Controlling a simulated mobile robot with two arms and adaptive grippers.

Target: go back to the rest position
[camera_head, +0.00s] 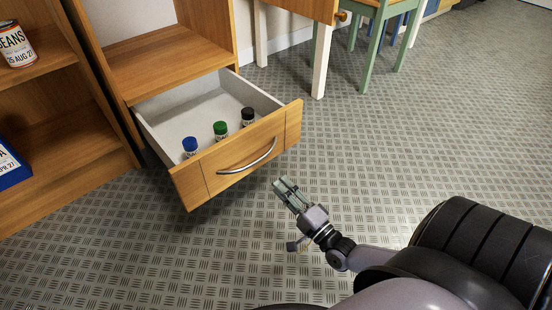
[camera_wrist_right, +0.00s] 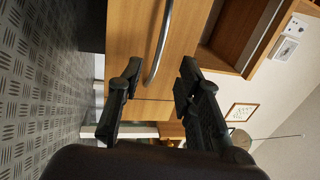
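My right gripper (camera_head: 284,185) is in front of the open wooden drawer, a little to the right of and below its curved metal handle (camera_head: 247,158), and apart from it. In the right wrist view the two fingers of the gripper (camera_wrist_right: 158,78) stand apart with nothing between them. The drawer front (camera_wrist_right: 135,30) and its handle (camera_wrist_right: 160,45) show just beyond the fingertips. My left gripper is not in view.
The drawer (camera_head: 172,113) is pulled out and holds a blue-capped (camera_head: 190,145), a green-capped (camera_head: 220,129) and a black-capped (camera_head: 248,116) jar. A shelf with a beans can (camera_head: 16,48) is at left. A green chair (camera_head: 378,40) stands behind. The patterned floor (camera_head: 430,130) at right is clear.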

